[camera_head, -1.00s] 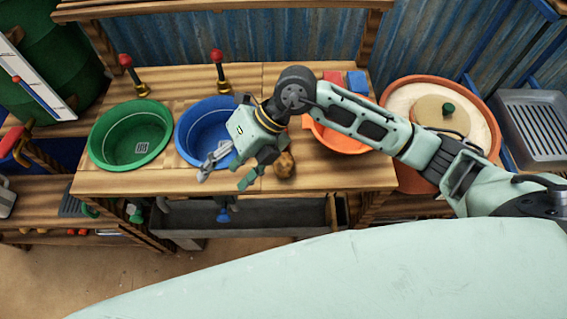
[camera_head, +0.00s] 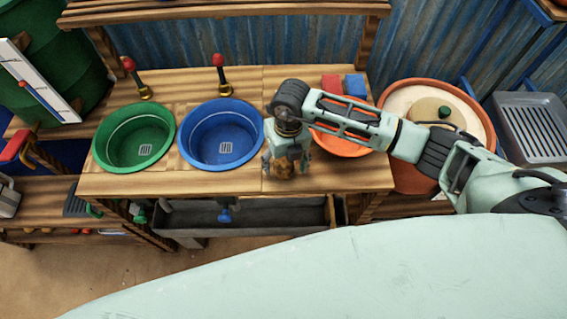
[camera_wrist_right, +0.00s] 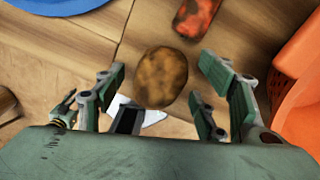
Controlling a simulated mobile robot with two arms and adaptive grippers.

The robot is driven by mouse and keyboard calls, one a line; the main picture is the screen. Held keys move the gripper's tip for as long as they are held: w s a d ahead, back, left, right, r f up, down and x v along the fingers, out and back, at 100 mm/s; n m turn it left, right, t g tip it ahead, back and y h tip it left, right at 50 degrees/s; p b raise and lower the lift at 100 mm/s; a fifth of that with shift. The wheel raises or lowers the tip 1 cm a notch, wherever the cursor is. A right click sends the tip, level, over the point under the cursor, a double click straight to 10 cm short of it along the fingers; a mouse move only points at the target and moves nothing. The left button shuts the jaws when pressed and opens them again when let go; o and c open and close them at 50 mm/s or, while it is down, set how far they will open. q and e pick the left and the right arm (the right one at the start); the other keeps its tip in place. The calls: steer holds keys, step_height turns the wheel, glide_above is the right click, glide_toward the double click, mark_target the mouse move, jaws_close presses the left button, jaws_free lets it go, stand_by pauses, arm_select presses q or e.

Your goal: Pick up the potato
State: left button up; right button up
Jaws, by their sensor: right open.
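The potato (camera_head: 284,168), brown with darker patches, sits on the wooden counter to the right of the blue basin. In the right wrist view the potato (camera_wrist_right: 162,77) lies between the spread fingers, with a gap on both sides. My right gripper (camera_head: 286,160) is over the potato, pointing down, and it is open. Its fingers also show in the right wrist view (camera_wrist_right: 160,92). In the head view the gripper hides part of the potato. My left gripper is not in view.
The blue basin (camera_head: 221,158) and the green basin (camera_head: 133,158) are set in the counter (camera_head: 345,177) on the left. An orange bowl (camera_head: 341,142) is close on the right. In the wrist view, a reddish object (camera_wrist_right: 197,17) lies just beyond the potato.

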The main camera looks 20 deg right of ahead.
mark_target(285, 162)
steer(key=shift+f, duration=0.15)
steer(key=c, duration=1.3)
steer(key=shift+r+b, duration=0.4)
steer(key=shift+r, duration=0.35)
steer(key=r, duration=0.2)
steer(key=b, duration=0.1)
steer(key=shift+s+d+r, duration=0.15)
steer(key=shift+d+r, duration=0.1)
steer(key=shift+r, duration=0.15)
steer(key=shift+s+d+r+b, duration=0.45)
steer(key=shift+s+d+r, duration=0.75)
steer(key=shift+s, duration=0.2)
steer(key=shift+s+d+r+b, duration=0.45)
steer(key=shift+s+d+r, duration=0.7)
steer(key=shift+s, duration=0.25)
steer(key=shift+s+d+r+b, duration=0.45)
steer(key=shift+s+d+r, duration=0.6)
steer(key=shift+s+d, duration=0.3)
